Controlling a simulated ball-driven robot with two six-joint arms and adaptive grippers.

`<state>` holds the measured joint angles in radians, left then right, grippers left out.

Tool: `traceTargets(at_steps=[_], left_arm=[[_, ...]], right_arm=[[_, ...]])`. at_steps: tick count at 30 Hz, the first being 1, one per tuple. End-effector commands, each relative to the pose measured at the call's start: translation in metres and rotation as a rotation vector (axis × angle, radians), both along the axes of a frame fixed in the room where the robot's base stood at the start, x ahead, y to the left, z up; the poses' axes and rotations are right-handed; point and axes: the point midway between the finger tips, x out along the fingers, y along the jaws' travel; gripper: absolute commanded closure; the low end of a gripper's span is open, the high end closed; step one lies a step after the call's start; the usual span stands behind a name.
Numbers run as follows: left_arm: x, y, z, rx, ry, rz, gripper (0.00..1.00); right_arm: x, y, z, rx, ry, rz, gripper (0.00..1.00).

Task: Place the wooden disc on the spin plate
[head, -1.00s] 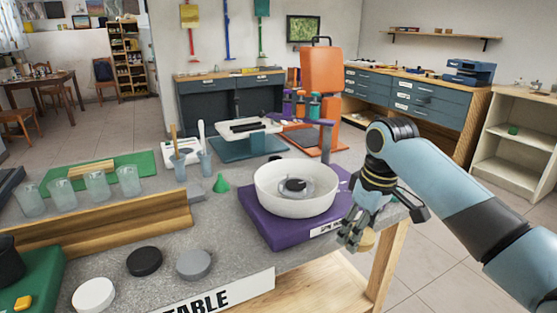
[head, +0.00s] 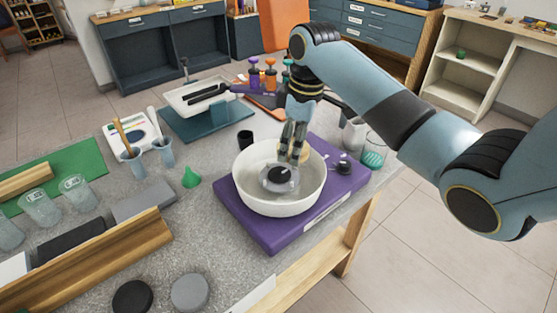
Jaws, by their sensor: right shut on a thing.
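The spin plate (head: 279,174) is a small dark round plate with a clear rim, inside a white round bowl (head: 257,203). The bowl stands on a purple base (head: 258,235). My right gripper (head: 291,158) points down into the bowl, just above and behind the spin plate. It is shut on the wooden disc (head: 305,152), a pale tan piece partly hidden by the fingers. The disc seems held above the plate; I cannot tell the exact gap. My left gripper is not in view.
A black disc (head: 132,297) and a grey disc (head: 190,292) lie at the front of the table.

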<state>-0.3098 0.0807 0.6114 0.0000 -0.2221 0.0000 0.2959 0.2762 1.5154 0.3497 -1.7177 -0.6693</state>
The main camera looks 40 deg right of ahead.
Motion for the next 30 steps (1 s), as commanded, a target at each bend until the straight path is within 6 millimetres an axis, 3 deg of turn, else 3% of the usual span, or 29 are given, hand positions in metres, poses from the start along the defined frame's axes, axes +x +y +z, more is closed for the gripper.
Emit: traceTargets(at_steps=[1,6,16,27,28,30], left_arm=[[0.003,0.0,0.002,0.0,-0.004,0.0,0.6],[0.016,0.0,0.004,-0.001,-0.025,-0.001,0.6],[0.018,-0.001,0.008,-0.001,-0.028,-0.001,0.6],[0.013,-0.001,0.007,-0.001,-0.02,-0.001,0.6],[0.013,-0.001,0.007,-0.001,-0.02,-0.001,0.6],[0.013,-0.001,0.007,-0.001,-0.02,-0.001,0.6]], right_arm=[[0.005,0.011,-0.005,0.004,0.002,0.002,0.66],[0.014,0.026,-0.017,0.0,0.0,-0.001,0.66],[0.014,0.028,-0.056,-0.001,0.002,-0.001,0.66],[0.014,0.027,-0.061,-0.002,0.001,-0.001,0.66],[0.014,0.027,-0.062,-0.003,0.0,-0.001,0.35],[0.014,0.027,-0.061,-0.002,0.0,-0.001,0.26]])
